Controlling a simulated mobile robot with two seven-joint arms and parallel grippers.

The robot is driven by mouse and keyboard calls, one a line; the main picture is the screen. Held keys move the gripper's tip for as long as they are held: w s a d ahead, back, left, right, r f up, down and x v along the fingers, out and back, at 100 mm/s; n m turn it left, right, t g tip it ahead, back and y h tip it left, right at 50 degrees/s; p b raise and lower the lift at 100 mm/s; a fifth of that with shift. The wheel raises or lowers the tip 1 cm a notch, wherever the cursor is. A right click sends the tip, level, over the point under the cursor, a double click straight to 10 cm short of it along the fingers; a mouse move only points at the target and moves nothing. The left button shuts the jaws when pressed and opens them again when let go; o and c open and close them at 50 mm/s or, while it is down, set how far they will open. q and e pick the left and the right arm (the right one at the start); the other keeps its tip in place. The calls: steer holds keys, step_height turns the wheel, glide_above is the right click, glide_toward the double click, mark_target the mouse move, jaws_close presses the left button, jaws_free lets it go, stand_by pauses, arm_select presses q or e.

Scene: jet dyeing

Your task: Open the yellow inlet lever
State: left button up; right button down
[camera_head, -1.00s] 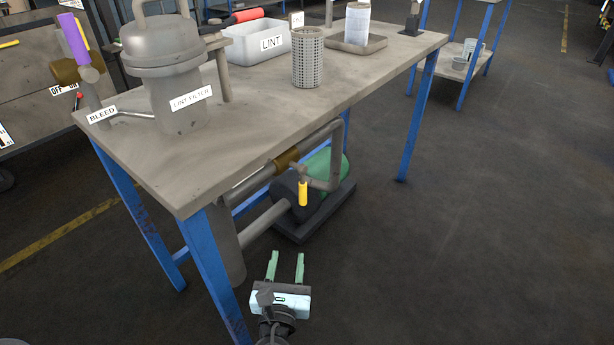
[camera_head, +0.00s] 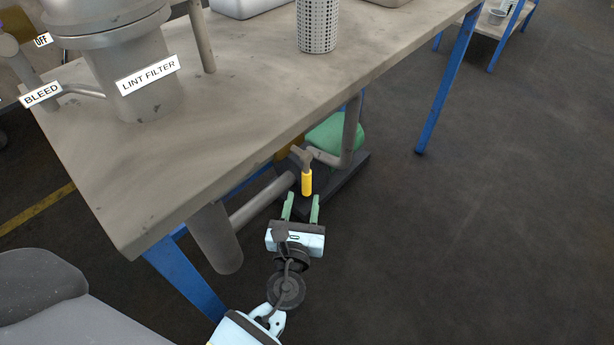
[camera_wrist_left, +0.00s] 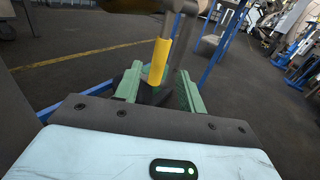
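The yellow inlet lever (camera_head: 307,182) hangs straight down from a grey valve on the pipework under the table. In the left wrist view the lever (camera_wrist_left: 160,60) stands upright in the picture, in line with the space between the fingertips. My left gripper (camera_head: 302,204) is open, with its two green fingers pointing at the lever's lower end. In the left wrist view the open fingers (camera_wrist_left: 158,88) show one on each side of the lever; I cannot tell whether they touch it. My right gripper is not in view.
The table (camera_head: 235,130) overhangs the pipes, with a blue leg (camera_head: 185,280) left of my arm. A grey pipe (camera_head: 262,198) runs close to my left gripper. A green pump (camera_head: 335,135) sits behind the lever. The lint filter (camera_head: 125,70) stands on top. The floor at right is clear.

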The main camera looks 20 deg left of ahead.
mark_target(306, 184)
arm_select(q)
steer(key=b+x, duration=0.1)
steer(key=x, duration=0.6)
steer(key=shift+w, duration=0.1)
jaws_close()
